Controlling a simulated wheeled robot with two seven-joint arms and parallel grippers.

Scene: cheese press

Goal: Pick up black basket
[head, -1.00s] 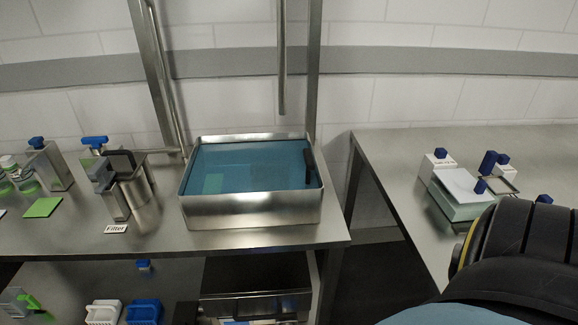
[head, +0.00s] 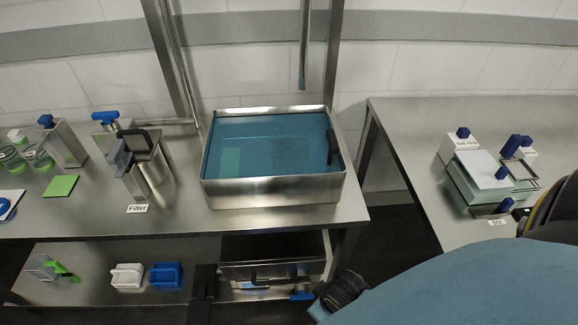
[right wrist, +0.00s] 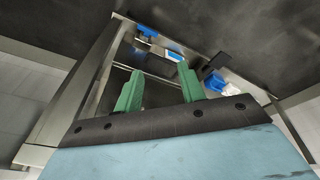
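I cannot clearly single out a black basket. A dark block-like shape (head: 203,282) stands at the lower shelf, right of the blue basket (head: 166,276) and white basket (head: 127,276); I cannot tell whether it is the basket. My right arm reaches down in front of the lower shelf in the head view, its fingers not clearly visible there. In the right wrist view, my right gripper (right wrist: 160,72) has its green fingers apart with nothing between them. Beyond them are small blue, white and black items, too small to name surely. My left gripper is not in view.
A steel basin (head: 272,190) of blue water stands on the left table, above the lower shelf. A metal pot (head: 152,158) and green square (head: 61,186) are left of it. A right-hand table (head: 420,160) holds white and blue equipment. A floor gap separates the tables.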

